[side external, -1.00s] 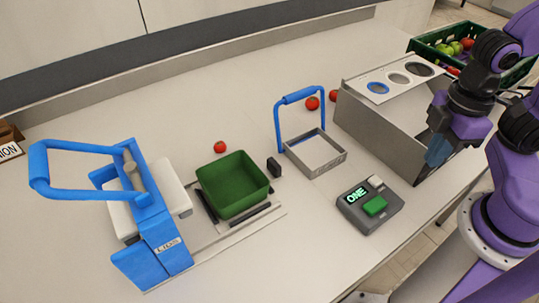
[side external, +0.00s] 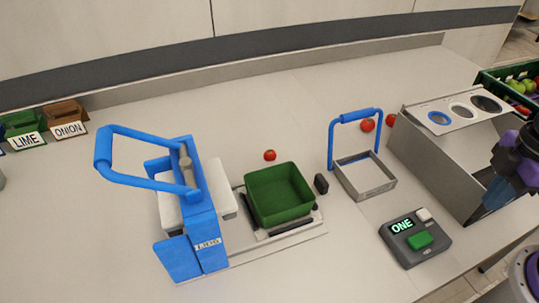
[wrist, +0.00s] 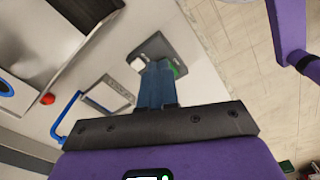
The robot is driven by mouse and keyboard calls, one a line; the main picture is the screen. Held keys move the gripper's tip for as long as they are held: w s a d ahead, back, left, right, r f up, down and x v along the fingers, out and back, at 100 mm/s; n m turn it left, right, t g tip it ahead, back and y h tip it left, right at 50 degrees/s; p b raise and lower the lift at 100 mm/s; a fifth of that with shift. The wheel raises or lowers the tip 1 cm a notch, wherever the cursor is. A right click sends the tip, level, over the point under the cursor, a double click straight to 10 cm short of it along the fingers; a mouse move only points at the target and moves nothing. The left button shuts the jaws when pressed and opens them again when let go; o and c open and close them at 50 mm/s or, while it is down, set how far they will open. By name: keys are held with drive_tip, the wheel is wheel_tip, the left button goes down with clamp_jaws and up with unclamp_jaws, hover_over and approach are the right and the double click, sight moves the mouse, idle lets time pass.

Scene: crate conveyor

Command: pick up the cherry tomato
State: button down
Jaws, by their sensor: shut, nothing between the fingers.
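Three small red tomatoes lie on the pale counter in the side external view. One tomato (side external: 270,155) is behind the green tray. Another tomato (side external: 367,125) is behind the blue-handled frame, and a third tomato (side external: 390,120) is by the grey metal bin. I cannot tell which is the cherry tomato. One tomato also shows in the wrist view (wrist: 47,99), left of my fingers. My gripper (wrist: 160,68) is shut and empty, its blue fingers together. In the side external view my gripper (side external: 484,208) is at the right, by the bin, apart from all the tomatoes.
The grey bin (side external: 436,165) with round holes stands at right. A button box (side external: 415,238) reading ONE is in front. The blue-handled frame (side external: 365,185), green tray (side external: 280,195) and blue press (side external: 190,235) stand to the left. A produce crate (side external: 497,80) is at far right.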

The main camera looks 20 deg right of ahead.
idle(0.3)
drive_tip(key=c, duration=0.6)
unclamp_jaws()
drive_tip(key=shift+c, duration=0.2)
drive_tip(key=w+a+r+n, duration=0.1)
drive_tip(key=w+a+r, duration=0.1)
drive_tip(key=w+a, duration=0.75)
drive_tip(key=w+a+r+n, duration=0.1)
drive_tip(key=w+a+r, duration=0.1)
drive_tip(key=w+a, duration=0.7)
drive_tip(key=n, duration=0.1)
hover_over(270, 152)
drive_tip(key=shift+h, duration=0.3)
drive_tip(key=f, duration=1.4)
drive_tip(key=shift+s+a+f, duration=0.15)
drive_tip(key=shift+s+a, duration=0.2)
drive_tip(key=shift+w+d+f, duration=0.15)
drive_tip(key=shift+f, duration=1.25)
drive_tip(key=shift+w+d+f, duration=0.15)
drive_tip(key=shift+f, duration=1.25)
